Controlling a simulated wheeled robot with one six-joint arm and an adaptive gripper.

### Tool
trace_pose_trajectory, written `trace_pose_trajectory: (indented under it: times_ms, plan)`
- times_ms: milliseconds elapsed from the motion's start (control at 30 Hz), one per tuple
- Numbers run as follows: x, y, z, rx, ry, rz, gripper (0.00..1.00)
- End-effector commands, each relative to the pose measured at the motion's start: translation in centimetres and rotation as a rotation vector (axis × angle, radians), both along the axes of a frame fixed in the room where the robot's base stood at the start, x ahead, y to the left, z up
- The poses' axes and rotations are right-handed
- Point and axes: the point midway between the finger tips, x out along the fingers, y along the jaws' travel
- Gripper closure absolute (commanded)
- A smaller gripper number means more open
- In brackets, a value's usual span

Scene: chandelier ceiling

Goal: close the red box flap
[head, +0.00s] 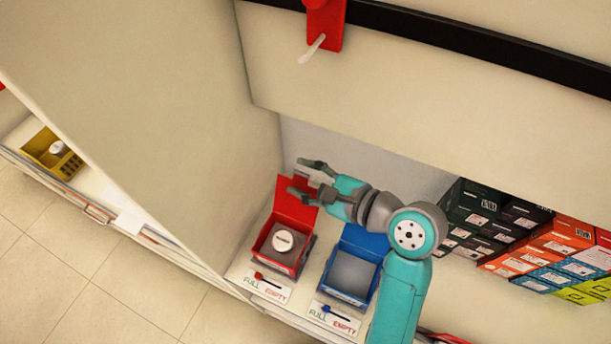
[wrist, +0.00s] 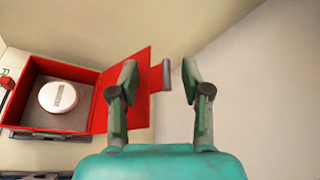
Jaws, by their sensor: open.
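The red box (head: 263,243) stands on the shelf with its red flap (head: 295,202) raised at the back. A round white-lidded item (head: 283,241) lies inside; it also shows in the wrist view (wrist: 58,97). In the wrist view the open red box (wrist: 92,75) is at the left, and its flap (wrist: 128,80) stands up with a small tab (wrist: 160,77) at its edge. My gripper (head: 298,177) is open above and behind the flap. In the wrist view the tab lies between the open fingers of my gripper (wrist: 162,75); contact cannot be told.
A blue box (head: 352,272) stands right of the red box, partly behind my arm. Label cards (head: 268,288) reading FULL and EMPTY lie in front. Stacked coloured cartons (head: 545,245) fill the right. A tall panel (head: 170,110) bounds the left side.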

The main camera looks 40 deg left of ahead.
Motion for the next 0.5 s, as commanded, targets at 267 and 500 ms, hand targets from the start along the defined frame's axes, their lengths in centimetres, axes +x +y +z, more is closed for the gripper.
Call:
trace_pose_trajectory:
  times_ms: [267,500]
  plan:
    - [0.01,-0.02,0.0,0.0,0.0,0.0,0.72]
    - [0.08,-0.03,0.01,0.0,-0.001,-0.002,1.0]
